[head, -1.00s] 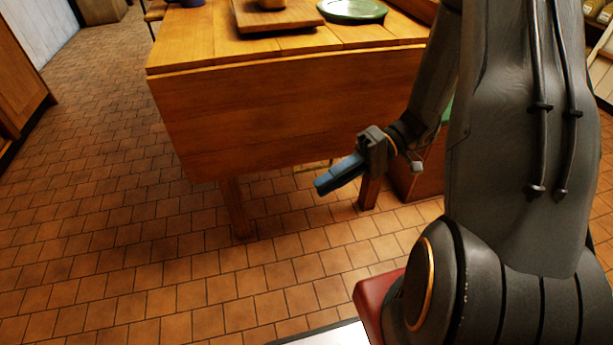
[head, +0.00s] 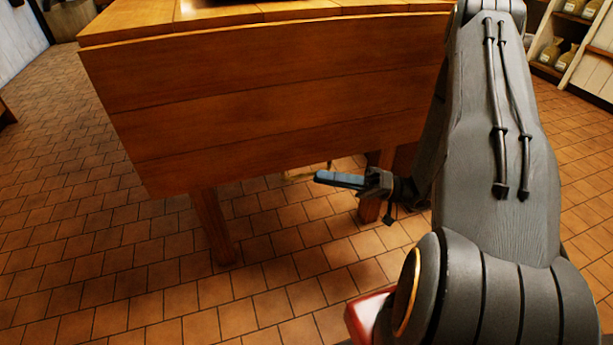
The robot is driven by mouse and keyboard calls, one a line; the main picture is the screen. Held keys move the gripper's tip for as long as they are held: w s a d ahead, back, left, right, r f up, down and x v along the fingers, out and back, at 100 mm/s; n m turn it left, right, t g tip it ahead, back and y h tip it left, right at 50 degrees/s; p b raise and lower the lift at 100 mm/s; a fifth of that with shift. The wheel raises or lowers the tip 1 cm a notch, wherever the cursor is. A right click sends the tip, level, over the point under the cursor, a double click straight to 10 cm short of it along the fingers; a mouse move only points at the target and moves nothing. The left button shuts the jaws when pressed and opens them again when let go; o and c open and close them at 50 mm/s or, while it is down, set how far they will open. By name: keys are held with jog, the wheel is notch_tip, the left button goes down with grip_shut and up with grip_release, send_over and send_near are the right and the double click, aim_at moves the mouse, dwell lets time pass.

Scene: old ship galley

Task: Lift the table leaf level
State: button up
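The table leaf (head: 270,95) is a wide panel of orange-brown planks hanging down from the near edge of the wooden table (head: 130,22). Its lower edge slants across the middle of the head view. My gripper (head: 320,177), with blue fingers, is just below the leaf's lower edge, right of the middle, pointing left. No thing shows in its fingers. The fingers look close together in side view, and I cannot see whether there is a gap between them. I cannot tell whether they touch the leaf. My arm hides the leaf's right end.
Two table legs stand under the leaf, one at the left (head: 212,225) and one behind my gripper (head: 372,200). A shelf with several jars (head: 568,50) is at the upper right. The tiled floor (head: 90,240) is clear at the left and front.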

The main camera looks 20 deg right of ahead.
aim_at(306, 175)
jog(key=b+x, duration=0.1)
jog(key=x, duration=0.4)
jog(key=shift+a, duration=0.35)
grip_shut()
